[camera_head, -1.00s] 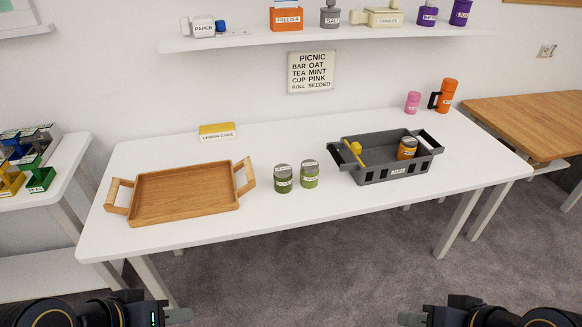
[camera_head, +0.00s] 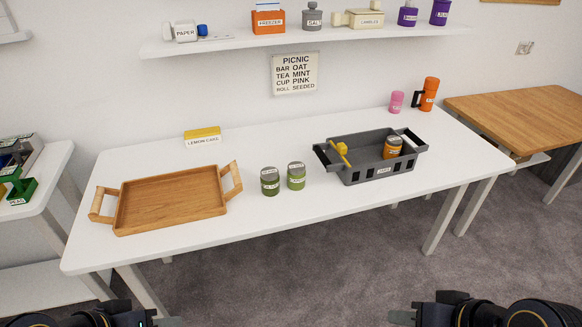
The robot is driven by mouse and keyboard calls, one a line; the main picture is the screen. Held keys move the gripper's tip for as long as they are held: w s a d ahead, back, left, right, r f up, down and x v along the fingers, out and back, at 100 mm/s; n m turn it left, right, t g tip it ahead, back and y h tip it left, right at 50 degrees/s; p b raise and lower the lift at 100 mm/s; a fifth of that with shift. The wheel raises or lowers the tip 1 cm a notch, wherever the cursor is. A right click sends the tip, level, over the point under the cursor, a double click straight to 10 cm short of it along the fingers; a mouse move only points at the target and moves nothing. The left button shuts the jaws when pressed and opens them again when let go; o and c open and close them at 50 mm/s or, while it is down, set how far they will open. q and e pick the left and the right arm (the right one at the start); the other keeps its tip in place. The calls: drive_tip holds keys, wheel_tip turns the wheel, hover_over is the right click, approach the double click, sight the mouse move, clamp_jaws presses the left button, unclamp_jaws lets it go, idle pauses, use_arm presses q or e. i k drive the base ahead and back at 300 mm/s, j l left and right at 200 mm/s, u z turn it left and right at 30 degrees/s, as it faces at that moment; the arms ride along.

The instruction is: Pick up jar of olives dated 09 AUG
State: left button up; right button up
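Two green jars stand upright side by side on the white table, a darker jar (camera_head: 270,181) on the left and a lighter jar (camera_head: 296,176) on the right. Both have pale labels and lids, but the writing is too small to read, so I cannot tell which bears 09 AUG. My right gripper (camera_head: 402,317) shows at the bottom edge, well in front of the table and apart from the jars. My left gripper (camera_head: 168,321) shows at the bottom left, also away from them. Only parts of both show, and their finger gaps cannot be made out.
A wooden tray (camera_head: 123,222) lies left of the jars. A grey caddy (camera_head: 352,176) with an orange-labelled jar (camera_head: 393,147) and a yellow item (camera_head: 342,148) stands right. A yellow lemon cake box (camera_head: 202,135) is behind. The white table (camera_head: 262,217) is clear before the jars.

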sight(269, 176)
drive_tip(key=i+l+u, duration=0.35)
drive_tip(key=i, duration=0.2)
drive_tip(key=i+l+u, duration=0.35)
drive_tip(key=i, duration=0.15)
drive_tip(key=u, duration=0.85)
